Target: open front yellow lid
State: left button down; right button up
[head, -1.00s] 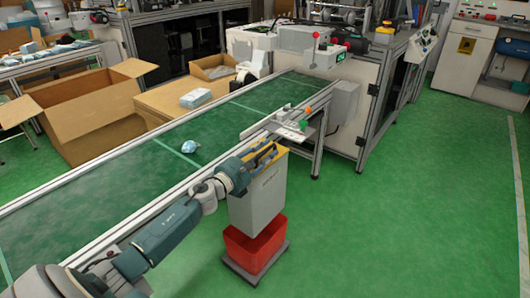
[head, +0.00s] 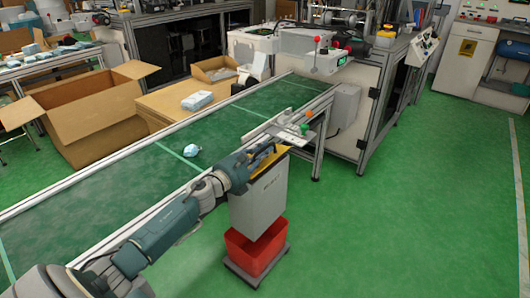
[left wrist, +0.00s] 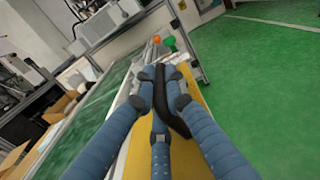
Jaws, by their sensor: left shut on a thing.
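The yellow lid (head: 271,166) sits on top of a tall grey bin (head: 262,198) beside the conveyor's near side. Its flat yellow surface (left wrist: 137,155) also fills the space under my fingers in the left wrist view. My left gripper (head: 266,150) is over the lid, reaching in from the left along the conveyor edge. In the left wrist view the fingers (left wrist: 166,84) are closed around a dark curved handle (left wrist: 178,122) on the lid. The fingers hide part of the handle and lid. My right gripper is not in view.
A red bin (head: 255,247) stands below the grey one on a low grey base. An orange and a green knob (head: 305,128) are just beyond the gripper. Green floor at right is clear.

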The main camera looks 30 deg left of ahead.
pick_arm(q)
jog(key=a+r+n+p, duration=0.1)
jog(key=n, duration=0.1)
jog(key=a+r+n+p, duration=0.1)
jog(key=a+r+n, duration=0.1)
jog(key=shift+w+r+n, duration=0.15)
jog(key=shift+r+n, duration=0.05)
jog(key=shift+n, duration=0.1)
pick_arm(e)
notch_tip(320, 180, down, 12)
jog(key=p, duration=0.1)
pick_arm(q)
jog(key=a+n+b, duration=0.2)
jog(key=a+n, duration=0.9)
jog(key=shift+w+a+r+b, duration=0.25)
jog(key=shift+w+b, duration=0.1)
jog(key=shift+w, duration=0.1)
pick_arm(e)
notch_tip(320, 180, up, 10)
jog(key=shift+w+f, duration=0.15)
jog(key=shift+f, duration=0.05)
